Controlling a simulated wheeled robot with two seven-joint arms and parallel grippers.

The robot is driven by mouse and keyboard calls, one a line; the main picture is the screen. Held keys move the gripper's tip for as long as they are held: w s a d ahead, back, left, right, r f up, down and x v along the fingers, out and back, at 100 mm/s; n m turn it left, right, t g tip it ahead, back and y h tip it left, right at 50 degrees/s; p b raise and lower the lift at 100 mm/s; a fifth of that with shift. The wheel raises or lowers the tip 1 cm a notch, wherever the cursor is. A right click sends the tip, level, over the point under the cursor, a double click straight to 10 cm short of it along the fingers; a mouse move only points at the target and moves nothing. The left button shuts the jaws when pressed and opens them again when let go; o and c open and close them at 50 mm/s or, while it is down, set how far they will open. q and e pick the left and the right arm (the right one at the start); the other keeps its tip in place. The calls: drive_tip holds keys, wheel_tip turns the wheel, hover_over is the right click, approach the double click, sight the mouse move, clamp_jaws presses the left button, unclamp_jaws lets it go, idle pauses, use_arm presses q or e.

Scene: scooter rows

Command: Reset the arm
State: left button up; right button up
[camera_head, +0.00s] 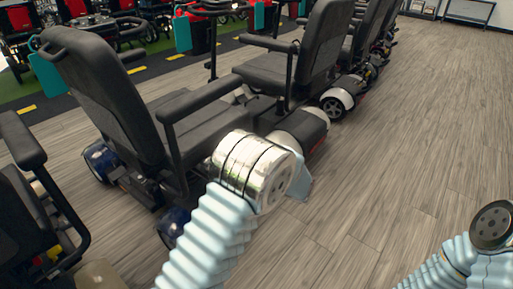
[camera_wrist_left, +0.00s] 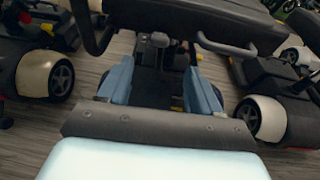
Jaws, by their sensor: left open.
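My left arm comes up from the bottom centre of the head view, with a pale blue ribbed sleeve and a shiny metal wrist. A small part of my left gripper (camera_head: 299,186) shows beyond the wrist; the rest is hidden. In the left wrist view the blue fingers of the left gripper (camera_wrist_left: 158,70) stand wide apart with nothing held between them. Parts of a scooter lie beyond them. My right arm shows at the lower right of the head view, with a dark round cap; its gripper is out of view.
A scooter with a dark grey seat (camera_head: 98,85) stands just left of my left arm. Another scooter seat (camera_head: 265,70) is behind it, in a row running to the back. A black armrest (camera_head: 22,140) is at the left edge. The wooden floor (camera_head: 400,130) at right is clear.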

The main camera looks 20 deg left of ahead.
use_arm(q)
drive_tip(key=s+d+f+n+g+h, duration=0.1)
drive_tip(key=s+f+n+g+h, duration=0.2)
drive_tip(key=s+f, duration=0.55)
drive_tip(key=s+f+n+g+h, duration=0.25)
drive_tip(key=s+f+h, duration=0.3)
drive_tip(key=f, duration=0.65)
drive_tip(key=s+d+f+n+t+h, duration=0.1)
drive_tip(key=s+d+f+n+h, duration=0.2)
drive_tip(key=n, duration=0.6)
drive_tip(key=s+d+f+n+h, duration=0.4)
drive_tip(key=s+d+n+h, duration=0.3)
drive_tip(key=s+d+n, duration=0.1)
drive_tip(key=shift+s+d+n+t, duration=0.35)
drive_tip(key=shift+s+d+n, duration=0.05)
drive_tip(key=shift+s+n, duration=0.15)
